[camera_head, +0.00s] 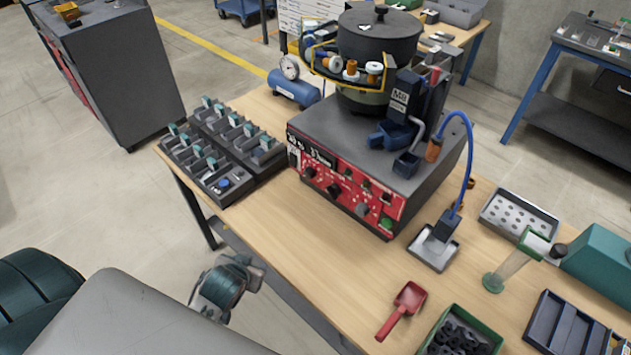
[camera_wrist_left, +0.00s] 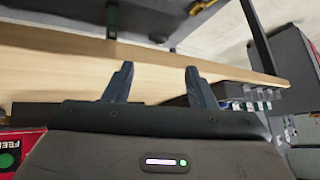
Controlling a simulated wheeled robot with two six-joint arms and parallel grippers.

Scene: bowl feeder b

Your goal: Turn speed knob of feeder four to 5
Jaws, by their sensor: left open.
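The bowl feeder (camera_head: 378,38) stands on a dark box with a red front panel (camera_head: 340,180). The panel has several dark knobs, among them a left knob (camera_head: 310,173), a middle knob (camera_head: 334,191) and a greyish right knob (camera_head: 362,207), plus a green button (camera_head: 386,222). Their labels and settings are too small to read. A corner of a red panel (camera_wrist_left: 20,148) with a green button shows at lower left in the left wrist view. My left gripper (camera_wrist_left: 159,66) is open and empty, with nothing between its fingers. My right gripper is not in view.
Dark trays of small parts (camera_head: 222,150) lie left of the feeder. A small metal tray (camera_head: 433,252) with a blue cable, a red scoop (camera_head: 403,309) and a green bin (camera_head: 462,337) lie to its right. The table (camera_head: 300,235) is clear before the panel.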

